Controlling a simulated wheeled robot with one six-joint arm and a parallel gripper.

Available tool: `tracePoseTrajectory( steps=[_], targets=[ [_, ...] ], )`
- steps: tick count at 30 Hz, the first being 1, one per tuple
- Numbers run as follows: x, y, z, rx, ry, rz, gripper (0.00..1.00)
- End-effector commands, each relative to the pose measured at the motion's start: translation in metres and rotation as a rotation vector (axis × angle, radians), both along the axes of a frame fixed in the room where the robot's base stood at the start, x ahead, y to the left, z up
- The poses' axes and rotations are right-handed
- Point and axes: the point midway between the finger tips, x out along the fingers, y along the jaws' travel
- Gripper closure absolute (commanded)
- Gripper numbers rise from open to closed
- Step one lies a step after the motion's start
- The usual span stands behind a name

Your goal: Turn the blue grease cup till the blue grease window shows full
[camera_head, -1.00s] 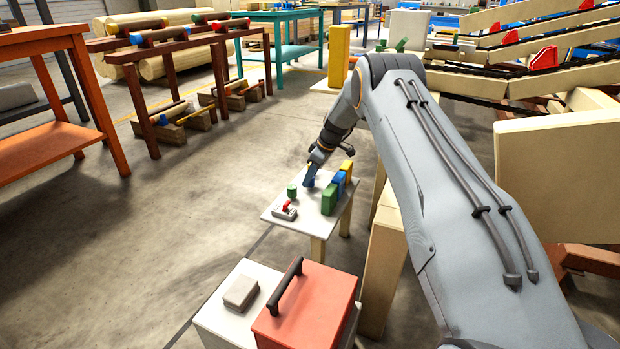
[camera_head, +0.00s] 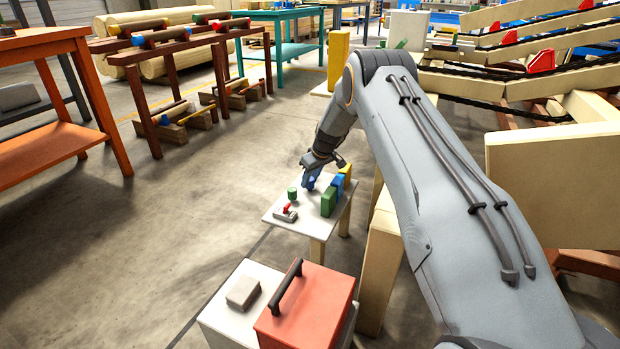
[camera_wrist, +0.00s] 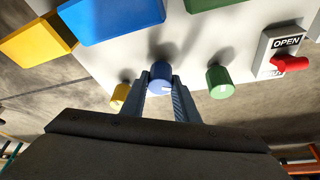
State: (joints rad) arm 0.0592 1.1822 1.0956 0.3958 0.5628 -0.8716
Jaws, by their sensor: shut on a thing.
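The blue grease cup (camera_wrist: 160,78) stands on the white table top, between my two fingers in the wrist view. My gripper (camera_wrist: 161,92) is shut on it. A short white mark shows on the cup's top. In the head view my gripper (camera_head: 311,184) is over the table and hides most of the cup. The blue box (camera_head: 338,187) stands behind the cup, between green and yellow boxes, and also shows in the wrist view (camera_wrist: 110,18). No window face or fill level can be seen on it.
A green cup (camera_wrist: 219,80) and a yellow cup (camera_wrist: 120,95) stand on either side. A red lever (camera_wrist: 291,64) on a plate marked OPEN is beside the green cup. A red toolbox (camera_head: 306,310) sits nearer on a white stand. Open floor lies left of the table (camera_head: 279,212).

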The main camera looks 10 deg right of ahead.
Motion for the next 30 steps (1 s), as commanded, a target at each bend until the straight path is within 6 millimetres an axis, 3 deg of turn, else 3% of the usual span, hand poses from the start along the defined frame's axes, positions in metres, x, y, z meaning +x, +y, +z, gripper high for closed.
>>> tracePoseTrajectory(
  steps=[21, 22, 24, 30],
  targets=[
    [-0.0002, 0.0001, -0.0005, 0.000, 0.001, -0.090, 0.95],
    [-0.0002, 0.0001, -0.0005, 0.000, 0.001, -0.090, 0.68],
    [-0.0002, 0.0001, -0.0005, 0.000, 0.001, -0.090, 0.56],
    [-0.0001, 0.0001, -0.0004, 0.000, 0.001, -0.089, 0.54]
  ],
)
